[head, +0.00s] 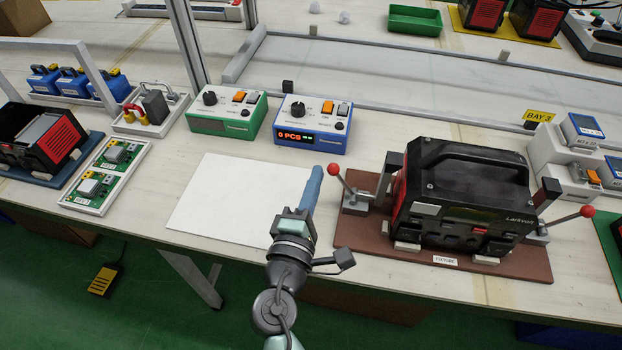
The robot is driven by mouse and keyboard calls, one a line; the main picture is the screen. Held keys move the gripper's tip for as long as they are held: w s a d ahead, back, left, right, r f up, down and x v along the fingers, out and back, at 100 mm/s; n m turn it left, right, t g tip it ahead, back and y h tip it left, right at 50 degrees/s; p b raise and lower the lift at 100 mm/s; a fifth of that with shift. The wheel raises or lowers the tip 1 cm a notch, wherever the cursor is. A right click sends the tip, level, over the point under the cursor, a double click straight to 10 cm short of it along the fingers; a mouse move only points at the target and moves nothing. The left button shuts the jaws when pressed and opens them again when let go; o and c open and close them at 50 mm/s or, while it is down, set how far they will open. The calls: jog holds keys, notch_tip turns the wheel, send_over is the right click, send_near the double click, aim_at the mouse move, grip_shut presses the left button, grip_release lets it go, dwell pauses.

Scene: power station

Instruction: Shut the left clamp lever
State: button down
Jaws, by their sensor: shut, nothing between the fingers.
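The left clamp lever (343,180) is a thin rod with a red ball knob (333,169), rising from a metal clamp at the left end of the brown fixture board (390,249). It leans up and to the left, away from the black power station (468,192). My gripper (315,184) is shut and empty, just left of the red knob; a small gap shows in the picture, but depth is hard to judge. The right clamp lever (566,218) has a red knob and leans out to the right. The power station sits on the fixture between the two clamps.
A white sheet (215,205) lies left of my gripper. A blue-fronted device (313,125) and a green-fronted one (226,113) stand behind it. A grey frame rail (400,113) runs behind the fixture. The table's front edge is near my arm.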

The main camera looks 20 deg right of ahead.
jog(key=shift+s+d+r+m, duration=0.3)
jog(key=shift+d+r+m, duration=0.15)
jog(key=shift+m, duration=0.35)
jog(key=shift+s+d+r+m, duration=0.3)
jog(key=shift+d+r+m, duration=0.1)
jog(key=shift+m, duration=0.3)
jog(key=s+d+r+m+b, duration=0.1)
jog(key=s+d+m, duration=0.2)
jog(key=d+m, duration=0.2)
jog(key=shift+s+d+r+m+y, duration=0.15)
jog(key=shift+s+d+m+y, duration=0.2)
jog(key=shift+m, duration=1.35)
jog(key=shift+r, duration=0.1)
